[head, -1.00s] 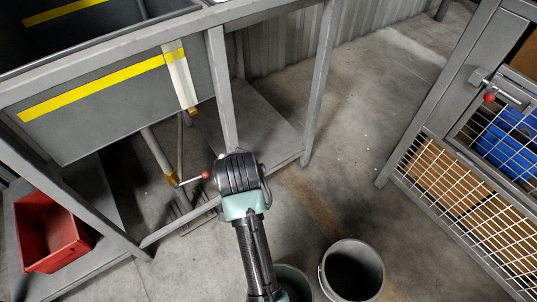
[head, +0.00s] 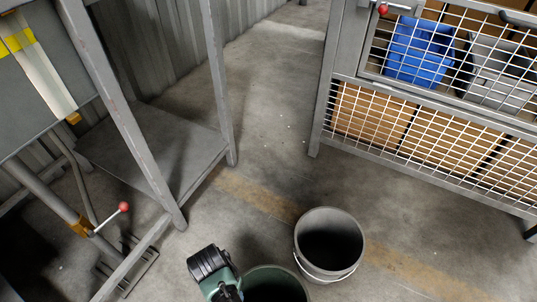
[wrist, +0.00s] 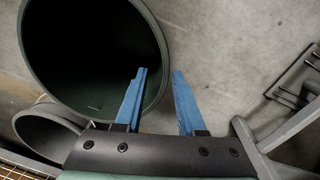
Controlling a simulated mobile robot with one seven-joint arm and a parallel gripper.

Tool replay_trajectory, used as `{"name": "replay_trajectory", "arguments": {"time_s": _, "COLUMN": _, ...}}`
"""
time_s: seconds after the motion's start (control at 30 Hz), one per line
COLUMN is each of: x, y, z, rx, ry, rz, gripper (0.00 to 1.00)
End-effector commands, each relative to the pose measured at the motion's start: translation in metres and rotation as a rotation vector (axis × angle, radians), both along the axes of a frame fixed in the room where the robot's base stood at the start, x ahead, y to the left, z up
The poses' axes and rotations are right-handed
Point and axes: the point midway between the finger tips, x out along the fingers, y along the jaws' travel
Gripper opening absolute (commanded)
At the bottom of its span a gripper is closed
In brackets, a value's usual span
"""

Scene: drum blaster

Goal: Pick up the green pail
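The green pail (head: 275,288) stands on the floor at the bottom edge of the head view, with its lower part cut off. In the wrist view its wide dark mouth (wrist: 90,55) fills the upper left. My gripper (wrist: 159,71) is open, with two blue fingers apart. In that view the pail's right rim passes between the fingers, the left finger over the mouth side and the right finger over the floor outside. I cannot tell whether either finger touches the rim. In the head view my arm's end shows just left of the pail, its fingers hidden.
A grey pail (head: 328,243) with a wire handle stands close to the right of the green one. A metal frame (head: 122,110) with a red-knobbed lever (head: 124,207) stands at left. A mesh cage (head: 425,125) with a blue bin (head: 418,50) stands at right. Bare floor lies between.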

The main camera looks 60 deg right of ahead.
Motion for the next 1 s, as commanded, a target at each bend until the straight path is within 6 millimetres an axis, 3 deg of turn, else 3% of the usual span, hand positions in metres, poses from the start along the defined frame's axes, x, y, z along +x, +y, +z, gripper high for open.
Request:
{"name": "replay_trajectory", "arguments": {"time_s": 0.03, "x": -0.001, "y": 0.000, "z": -0.017, "rx": 0.000, "ry": 0.000, "rz": 0.000, "gripper": 0.39}}
{"name": "replay_trajectory", "arguments": {"time_s": 0.17, "x": -0.002, "y": -0.001, "z": -0.036, "rx": 0.001, "ry": 0.000, "rz": 0.000, "gripper": 0.39}}
{"name": "replay_trajectory", "arguments": {"time_s": 0.47, "x": -0.003, "y": -0.002, "z": -0.049, "rx": 0.000, "ry": -0.002, "rz": 0.001, "gripper": 0.39}}
{"name": "replay_trajectory", "arguments": {"time_s": 0.83, "x": -0.005, "y": -0.003, "z": -0.090, "rx": 0.000, "ry": -0.001, "rz": 0.001, "gripper": 0.39}}
{"name": "replay_trajectory", "arguments": {"time_s": 1.0, "x": -0.005, "y": -0.004, "z": -0.093, "rx": 0.000, "ry": -0.002, "rz": 0.001, "gripper": 0.39}}
